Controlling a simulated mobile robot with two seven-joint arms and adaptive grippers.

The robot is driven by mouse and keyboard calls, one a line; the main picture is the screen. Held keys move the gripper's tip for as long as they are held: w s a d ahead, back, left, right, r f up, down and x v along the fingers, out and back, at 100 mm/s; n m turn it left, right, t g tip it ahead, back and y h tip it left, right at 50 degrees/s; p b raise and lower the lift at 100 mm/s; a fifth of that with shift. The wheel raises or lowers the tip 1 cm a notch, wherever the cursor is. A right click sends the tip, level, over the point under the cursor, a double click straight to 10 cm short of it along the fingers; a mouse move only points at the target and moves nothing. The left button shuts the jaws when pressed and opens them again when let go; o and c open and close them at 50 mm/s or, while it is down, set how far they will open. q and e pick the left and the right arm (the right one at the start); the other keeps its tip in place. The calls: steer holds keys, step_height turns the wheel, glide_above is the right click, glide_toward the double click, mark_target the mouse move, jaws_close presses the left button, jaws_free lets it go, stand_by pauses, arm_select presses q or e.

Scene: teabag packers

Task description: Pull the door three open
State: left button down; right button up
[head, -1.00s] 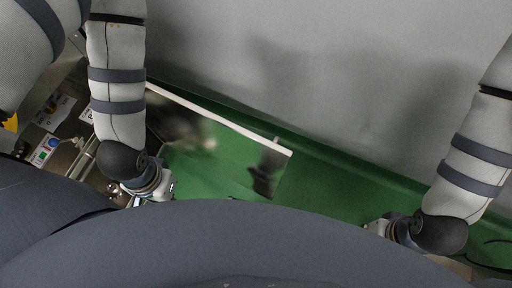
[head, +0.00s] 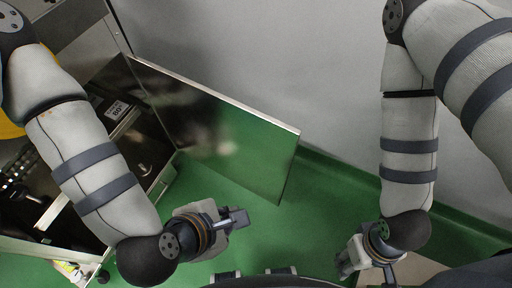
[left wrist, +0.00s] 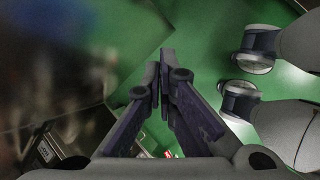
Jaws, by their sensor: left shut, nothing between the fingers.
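A mirror-like metal door (head: 215,130) stands swung out from the machine at the left in the head view. Its pale top edge runs down to the right, and its face reflects the green floor. My left gripper (head: 243,217) is shut and empty, in front of the door and apart from it. In the left wrist view its dark fingers (left wrist: 166,60) meet near the tips with nothing between them. My right gripper (head: 350,266) is low at the right, away from the door; its finger opening is not clear. I cannot read a number on the door.
The machine's open interior (head: 130,125) shows a labelled box (head: 118,112) inside. A grey wall (head: 310,60) stands close behind the door. Green floor (head: 250,250) is free between my arms. A pale metal frame (head: 45,246) is at the lower left.

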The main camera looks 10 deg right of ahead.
arm_select(q)
steer(key=w+d+r+n+t+h, duration=0.1)
steer(key=w+d+r+n+t, duration=0.1)
steer(key=w+d+r+n, duration=0.5)
steer(key=n+b, duration=0.2)
steer(key=b, duration=0.2)
glide_toward(284, 146)
steer(key=s+f+x, duration=0.1)
steer(key=x, duration=0.3)
steer(key=shift+w+d+t, duration=0.2)
steer(key=shift+w+t, duration=0.1)
steer(key=shift+w, duration=0.25)
arm_select(e)
steer(key=s+f+g, duration=0.1)
steer(key=s+f, duration=0.3)
steer(key=s, duration=0.1)
steer(key=shift+f+g, duration=0.3)
steer(key=shift+g, duration=0.1)
arm_select(q)
steer(key=shift+w, duration=0.1)
